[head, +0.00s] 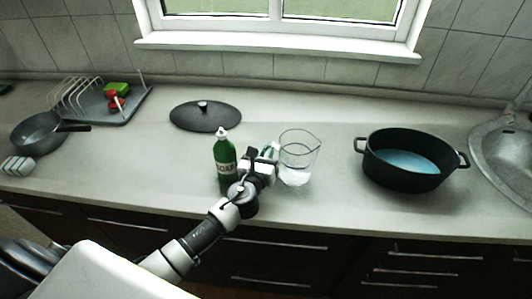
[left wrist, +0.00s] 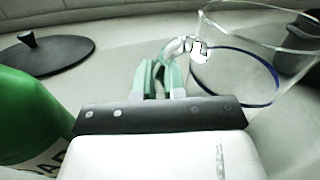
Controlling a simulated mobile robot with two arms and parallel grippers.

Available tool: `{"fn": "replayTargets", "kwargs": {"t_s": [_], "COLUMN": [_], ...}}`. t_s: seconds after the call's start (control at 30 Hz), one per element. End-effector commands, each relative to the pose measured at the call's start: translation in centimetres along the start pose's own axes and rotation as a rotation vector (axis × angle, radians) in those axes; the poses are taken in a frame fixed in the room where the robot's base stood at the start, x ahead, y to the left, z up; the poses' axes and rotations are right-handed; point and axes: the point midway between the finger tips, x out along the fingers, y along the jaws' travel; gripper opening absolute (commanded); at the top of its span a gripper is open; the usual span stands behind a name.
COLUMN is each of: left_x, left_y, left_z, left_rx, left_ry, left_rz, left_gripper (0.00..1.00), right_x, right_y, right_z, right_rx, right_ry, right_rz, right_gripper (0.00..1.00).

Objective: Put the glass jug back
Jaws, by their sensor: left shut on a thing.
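The glass jug (head: 300,160) is clear and upright, right of the green soap bottle (head: 224,158) in the head view. My left gripper (head: 270,153) comes to the jug's left side and is shut on its handle. In the left wrist view, the fingers (left wrist: 165,76) close on the pale handle, and the jug (left wrist: 240,62) fills the upper right with a blue ring low on it. I cannot tell whether its base touches the counter. My right gripper is not in view.
A black pot (head: 408,176) with blue inside stands right of the jug, with free counter between. A dark lid (head: 205,115) lies behind the bottle. A dish rack (head: 90,100) and a pan (head: 38,132) are at left, a sink (head: 505,150) at right.

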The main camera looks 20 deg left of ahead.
Motion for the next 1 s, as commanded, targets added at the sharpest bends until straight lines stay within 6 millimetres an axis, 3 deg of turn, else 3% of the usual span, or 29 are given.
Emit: {"fn": "replayTargets", "kwargs": {"t_s": [0.03, 0.07, 0.2, 0.57, 1.0], "left_x": [0.1, 0.0, 0.0, 0.0, -8.7], "left_y": [0.0, 0.0, 0.0, 0.0, 0.0], "left_z": [-0.1, -0.2, -0.2, 0.3, -0.1], "left_rx": [-0.002, 0.001, 0.001, 0.0, 0.0], "left_ry": [-0.003, 0.0, 0.0, 0.0, 0.003], "left_rz": [0.0, 0.0, 0.0, 0.0, -0.001], "left_gripper": [0.0, 0.14, 0.35, 0.36, 0.36], "right_x": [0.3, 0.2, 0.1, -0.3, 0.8], "right_y": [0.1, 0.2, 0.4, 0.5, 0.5], "right_z": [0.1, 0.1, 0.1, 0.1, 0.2], "right_rx": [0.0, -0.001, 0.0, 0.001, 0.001], "right_ry": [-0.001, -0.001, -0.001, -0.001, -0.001], "right_rz": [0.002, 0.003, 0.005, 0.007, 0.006], "right_gripper": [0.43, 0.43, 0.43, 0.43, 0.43]}}
